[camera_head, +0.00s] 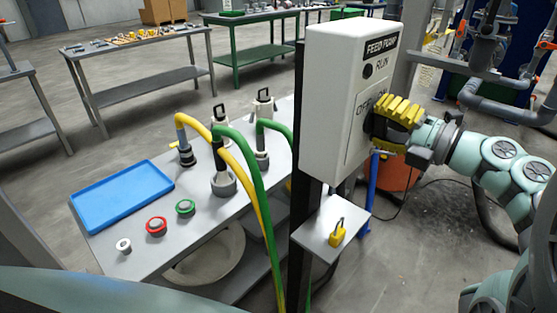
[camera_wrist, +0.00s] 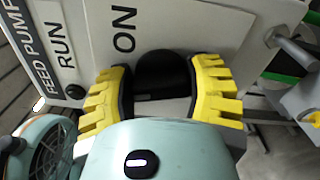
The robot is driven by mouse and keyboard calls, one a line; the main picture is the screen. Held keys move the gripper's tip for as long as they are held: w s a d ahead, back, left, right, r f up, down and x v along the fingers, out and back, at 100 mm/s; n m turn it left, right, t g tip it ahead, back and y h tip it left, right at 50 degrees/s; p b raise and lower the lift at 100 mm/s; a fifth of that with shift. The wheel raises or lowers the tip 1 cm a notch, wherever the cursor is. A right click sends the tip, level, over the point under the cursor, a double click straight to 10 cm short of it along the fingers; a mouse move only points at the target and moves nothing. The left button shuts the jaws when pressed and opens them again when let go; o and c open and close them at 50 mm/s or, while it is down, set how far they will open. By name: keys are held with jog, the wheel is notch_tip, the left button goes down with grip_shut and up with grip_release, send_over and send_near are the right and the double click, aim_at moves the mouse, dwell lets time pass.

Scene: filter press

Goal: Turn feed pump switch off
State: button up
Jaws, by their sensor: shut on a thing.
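The white feed pump box (camera_head: 335,95) stands on a dark post, its front facing right in the head view. It carries the labels FEED PUMP, RUN, OFF and ON. My gripper (camera_head: 385,118) is at the lower part of this front, its yellow fingers shut on the black switch knob (camera_wrist: 160,72). In the wrist view, my gripper (camera_wrist: 162,82) has one finger on each side of the knob, next to the ON label. The fingers hide most of the knob in the head view. I cannot tell which mark the knob points to.
A yellow padlock (camera_head: 337,236) sits on a small shelf (camera_head: 318,238) below the box. A grey table (camera_head: 125,235) to the left holds a blue tray (camera_head: 122,195), caps and hose fittings. Yellow and green hoses hang near the post. Pipes stand at upper right.

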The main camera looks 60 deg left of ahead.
jog(key=n+b, duration=0.1)
jog(key=b, duration=0.1)
jog(key=n+b, duration=0.2)
jog(key=b, duration=0.1)
jog(key=shift+f, duration=0.25)
jog(key=shift+r+n+b, duration=0.25)
jog(key=shift+n+b, duration=0.75)
jog(key=shift+b, duration=0.2)
jog(key=shift+r, duration=0.15)
jog(key=o, duration=1.2)
jog(key=v, duration=1.2)
jog(key=shift+d, duration=0.1)
